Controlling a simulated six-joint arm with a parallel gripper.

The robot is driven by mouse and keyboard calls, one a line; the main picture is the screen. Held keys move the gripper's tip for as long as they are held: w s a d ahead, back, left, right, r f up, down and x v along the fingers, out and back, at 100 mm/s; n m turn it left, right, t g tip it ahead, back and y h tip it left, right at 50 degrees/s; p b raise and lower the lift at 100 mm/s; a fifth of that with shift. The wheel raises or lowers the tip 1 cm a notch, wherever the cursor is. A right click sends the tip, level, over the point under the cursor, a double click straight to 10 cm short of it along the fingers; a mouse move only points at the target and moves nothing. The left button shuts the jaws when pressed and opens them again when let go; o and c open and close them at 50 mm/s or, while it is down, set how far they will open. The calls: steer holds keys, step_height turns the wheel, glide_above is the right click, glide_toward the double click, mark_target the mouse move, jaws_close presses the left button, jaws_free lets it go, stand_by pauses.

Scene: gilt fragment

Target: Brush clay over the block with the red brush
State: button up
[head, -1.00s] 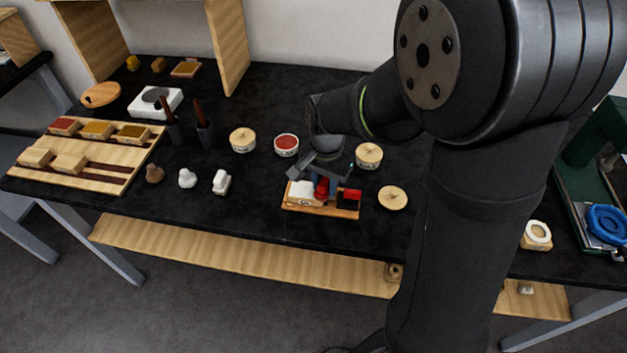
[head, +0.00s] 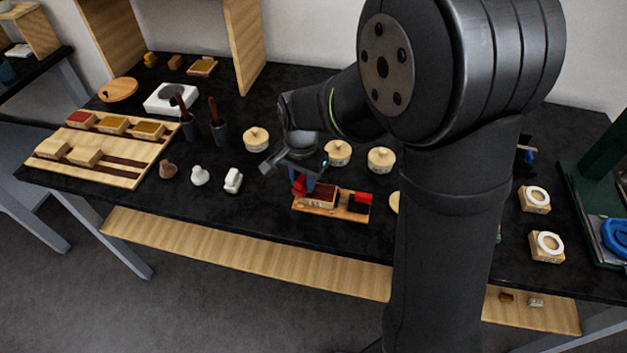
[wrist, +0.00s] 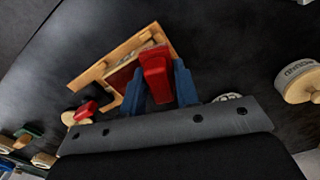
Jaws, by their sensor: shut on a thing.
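My gripper (head: 306,181) is shut on the red brush (wrist: 155,76), whose red body shows between the blue fingers in the wrist view. The brush (head: 299,187) is over the left end of the block (head: 320,197). The block sits on a small wooden tray (head: 334,211). Its visible top is dark red-brown, and it also shows beside the brush in the wrist view (wrist: 122,75). The brush hides part of the top, and I cannot tell whether its bristles touch it.
A red-and-black item (head: 361,199) is at the tray's right end. Lidded jars (head: 338,152) stand behind the tray. Small pieces (head: 233,180) stand to the left, beyond them a wooden rack (head: 125,158). Bare table lies in front of the tray.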

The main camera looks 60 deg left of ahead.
steer(key=shift+s+a, duration=0.35)
steer(key=shift+w, duration=0.65)
steer(key=shift+w+d, duration=2.9)
steer(key=shift+d, duration=0.05)
steer(key=shift+s+a, duration=2.95)
steer(key=shift+s, duration=0.05)
steer(key=shift+s+a+r, duration=0.1)
steer(key=shift+a+r, duration=0.05)
steer(key=shift+r, duration=0.5)
steer(key=shift+s+a+r, duration=0.1)
steer(key=shift+r, duration=3.35)
